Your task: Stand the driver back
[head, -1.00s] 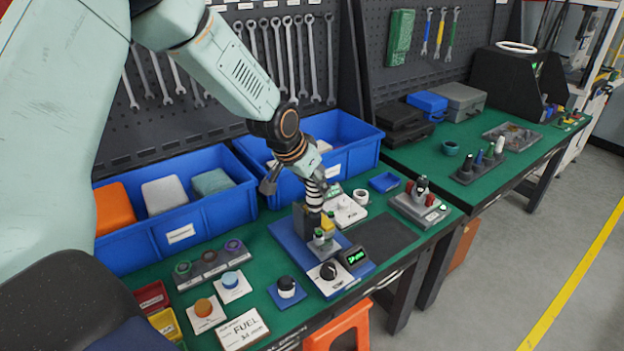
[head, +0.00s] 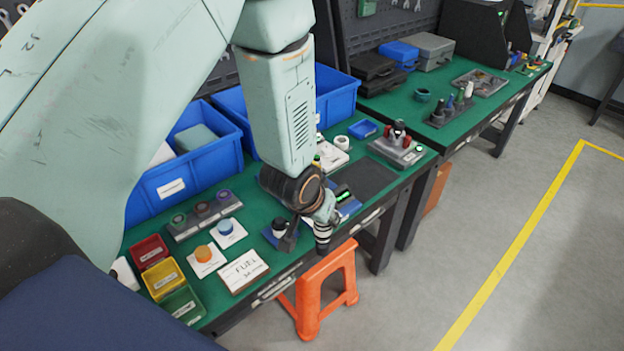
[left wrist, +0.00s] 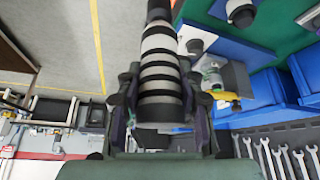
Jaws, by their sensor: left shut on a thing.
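The driver, with a black-and-white banded body (head: 323,236), is held by my left gripper (head: 312,222) at the front edge of the green bench (head: 285,255). In the left wrist view the banded driver (left wrist: 160,62) lies between the two dark fingers of the gripper (left wrist: 160,98), which are shut on it. Its far end runs out at the top of that picture. In the head view my gripper and wrist partly cover the blue test base (head: 350,208) and the dark knob beside it (head: 279,227). My right gripper does not show.
A grey holder with red-handled items (head: 398,148) stands further right on the bench, beyond a dark mat (head: 362,178). A ring rack (head: 204,213), orange disc card (head: 206,259) and FUEL card (head: 243,270) lie left. An orange stool (head: 325,292) stands below the edge.

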